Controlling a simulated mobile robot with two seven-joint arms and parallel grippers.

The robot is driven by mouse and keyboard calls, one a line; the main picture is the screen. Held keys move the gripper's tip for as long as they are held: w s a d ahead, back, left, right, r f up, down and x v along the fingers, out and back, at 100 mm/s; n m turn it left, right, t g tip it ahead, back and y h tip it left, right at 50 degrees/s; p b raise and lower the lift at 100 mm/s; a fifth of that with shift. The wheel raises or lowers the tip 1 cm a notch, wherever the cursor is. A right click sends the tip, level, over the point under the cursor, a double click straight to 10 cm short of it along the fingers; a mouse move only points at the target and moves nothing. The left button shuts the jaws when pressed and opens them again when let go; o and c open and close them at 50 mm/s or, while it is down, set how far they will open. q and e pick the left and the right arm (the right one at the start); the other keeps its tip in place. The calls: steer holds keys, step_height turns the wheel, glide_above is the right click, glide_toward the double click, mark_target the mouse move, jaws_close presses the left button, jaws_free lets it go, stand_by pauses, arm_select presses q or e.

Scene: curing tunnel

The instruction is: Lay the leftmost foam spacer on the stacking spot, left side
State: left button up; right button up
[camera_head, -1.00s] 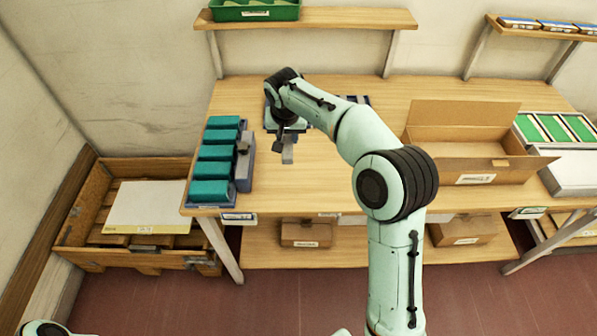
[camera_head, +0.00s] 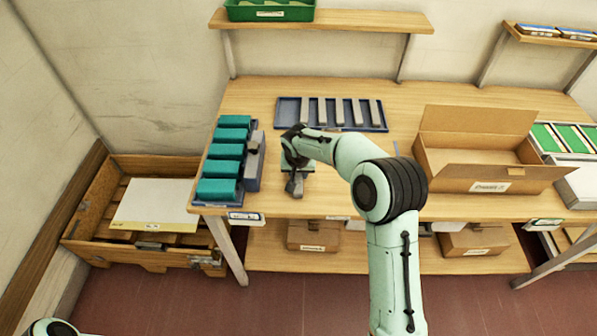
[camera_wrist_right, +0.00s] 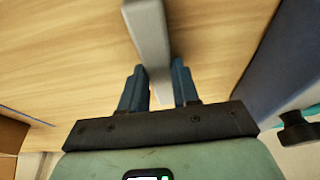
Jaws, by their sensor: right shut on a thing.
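My right gripper (camera_head: 294,178) is over the front left part of the workbench, shut on a grey foam spacer (camera_head: 295,187). In the right wrist view the held spacer (camera_wrist_right: 148,35) is a long grey bar between the blue fingers (camera_wrist_right: 161,88), with the wooden top below. Several more grey spacers (camera_head: 340,110) lie in a blue tray (camera_head: 286,113) at the back, whose left end is empty. I cannot tell for sure which place is the stacking spot; no marked spot shows clearly. My left gripper is out of view.
Teal blocks (camera_head: 223,151) stand in a blue rack (camera_head: 254,168) at the bench's left end, close to the gripper. An open cardboard box (camera_head: 485,165) is on the right. A wooden crate with a pale board (camera_head: 157,203) is on the floor at left.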

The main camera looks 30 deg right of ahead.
steer(key=shift+f, duration=0.15)
steer(key=o, duration=1)
steer(key=shift+r, duration=0.25)
steer(key=v, duration=1.2)
